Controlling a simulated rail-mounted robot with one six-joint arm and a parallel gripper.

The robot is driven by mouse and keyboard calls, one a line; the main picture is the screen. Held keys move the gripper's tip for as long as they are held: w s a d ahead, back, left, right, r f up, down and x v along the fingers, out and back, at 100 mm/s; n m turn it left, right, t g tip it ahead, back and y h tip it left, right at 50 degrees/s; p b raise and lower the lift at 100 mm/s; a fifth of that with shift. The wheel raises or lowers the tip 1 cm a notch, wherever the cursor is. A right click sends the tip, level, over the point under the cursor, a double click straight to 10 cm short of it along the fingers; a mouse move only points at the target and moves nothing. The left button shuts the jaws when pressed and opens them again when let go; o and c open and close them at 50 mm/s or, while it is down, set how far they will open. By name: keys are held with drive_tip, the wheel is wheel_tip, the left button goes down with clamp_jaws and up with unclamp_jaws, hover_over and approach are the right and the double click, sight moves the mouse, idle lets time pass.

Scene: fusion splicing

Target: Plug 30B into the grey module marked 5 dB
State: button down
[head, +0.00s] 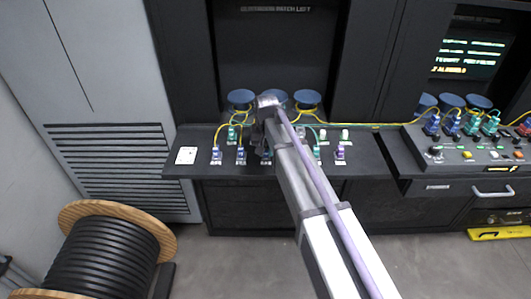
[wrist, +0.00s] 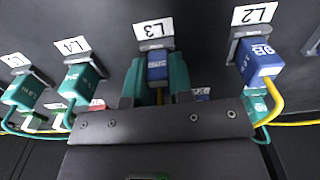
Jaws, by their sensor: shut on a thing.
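My gripper (wrist: 156,82) has its two teal fingers closed on the sides of a blue connector (wrist: 157,66). That connector sits at the port by the tag L3 (wrist: 154,31), which appears upside down. The print on the connector is too small to read, so I cannot confirm 30B. In the head view my gripper (head: 263,150) is over the left console, and my arm hides what it holds. I cannot make out a grey module marked 5 dB in either view.
A blue connector (wrist: 260,63) with a yellow cable stands by L2, and a teal connector (wrist: 83,80) by L4, close beside my gripper. Blue spools (head: 306,97) stand behind the console (head: 370,165). A cable drum (head: 105,250) is on the floor at left.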

sight(266, 147)
drive_tip(key=shift+r, duration=0.15)
drive_tip(key=shift+r+p, duration=2.9)
drive_tip(key=shift+p, duration=0.15)
